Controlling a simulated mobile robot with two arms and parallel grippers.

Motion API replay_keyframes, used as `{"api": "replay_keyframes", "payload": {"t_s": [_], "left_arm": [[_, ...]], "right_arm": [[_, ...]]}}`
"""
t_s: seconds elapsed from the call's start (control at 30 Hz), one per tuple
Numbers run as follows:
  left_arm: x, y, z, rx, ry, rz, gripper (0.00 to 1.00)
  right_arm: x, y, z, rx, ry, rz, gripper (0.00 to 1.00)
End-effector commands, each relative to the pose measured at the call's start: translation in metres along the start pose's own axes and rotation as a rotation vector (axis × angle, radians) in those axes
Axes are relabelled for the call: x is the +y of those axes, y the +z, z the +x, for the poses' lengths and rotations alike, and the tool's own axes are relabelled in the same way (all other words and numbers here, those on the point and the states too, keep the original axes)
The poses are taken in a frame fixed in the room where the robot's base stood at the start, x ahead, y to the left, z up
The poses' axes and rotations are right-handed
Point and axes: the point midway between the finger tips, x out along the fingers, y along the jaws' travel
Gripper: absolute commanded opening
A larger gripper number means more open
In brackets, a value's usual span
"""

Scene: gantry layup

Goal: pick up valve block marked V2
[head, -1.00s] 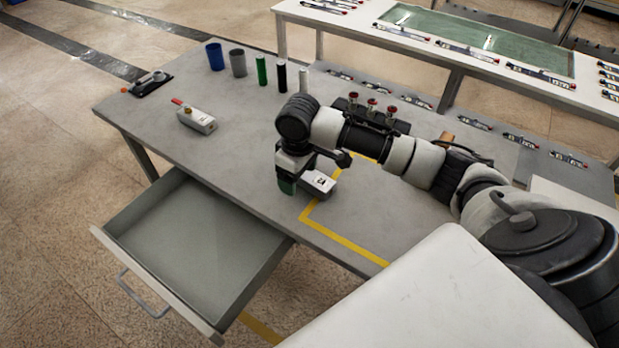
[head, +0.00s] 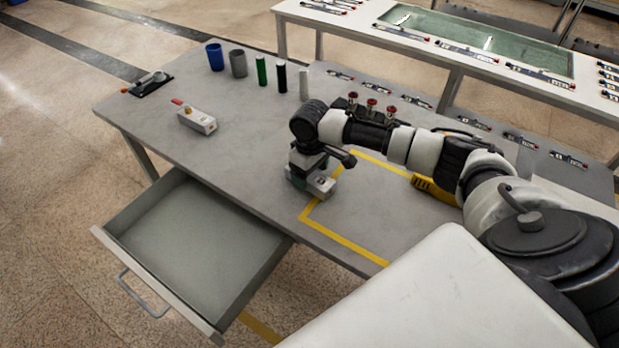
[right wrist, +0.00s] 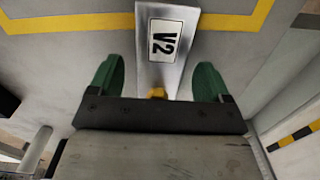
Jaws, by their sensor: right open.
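The valve block marked V2 (right wrist: 165,38) is a grey metal block with a white label, seen in the right wrist view between the two green fingertips. It also shows in the head view (head: 322,184), partly hidden behind my right gripper, at the left corner of the yellow outline on the table. My right gripper (right wrist: 158,82) is open, with a finger on each side of the block and a gap on both sides. In the head view my right gripper (head: 301,182) is low over the table at the block. My left gripper is not in view.
Another block with a red part (head: 197,122) lies at the left of the grey table (head: 240,150). Cups and cylinders, including a blue cup (head: 214,57), stand along the back. An open drawer (head: 195,250) juts out in front. Red-knobbed fittings (head: 371,104) stand behind my right arm.

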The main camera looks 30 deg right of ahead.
Motion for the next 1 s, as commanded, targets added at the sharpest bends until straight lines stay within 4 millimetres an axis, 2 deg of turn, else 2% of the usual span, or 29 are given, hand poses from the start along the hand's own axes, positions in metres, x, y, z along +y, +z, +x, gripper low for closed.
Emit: {"api": "replay_keyframes", "payload": {"t_s": [0.13,0.37,0.8,1.0], "left_arm": [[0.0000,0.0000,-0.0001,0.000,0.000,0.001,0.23],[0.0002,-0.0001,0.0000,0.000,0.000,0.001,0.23],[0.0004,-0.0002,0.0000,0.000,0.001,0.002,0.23],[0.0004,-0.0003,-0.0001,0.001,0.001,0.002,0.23]], "right_arm": [[-0.0002,0.0001,0.0133,0.000,0.000,-0.001,0.79],[-0.0002,0.0000,0.0144,0.001,0.001,-0.002,0.79],[0.0000,0.0000,0.0140,0.001,0.001,-0.001,0.14],[0.0002,-0.0005,0.0129,0.003,0.001,-0.001,0.14]]}}
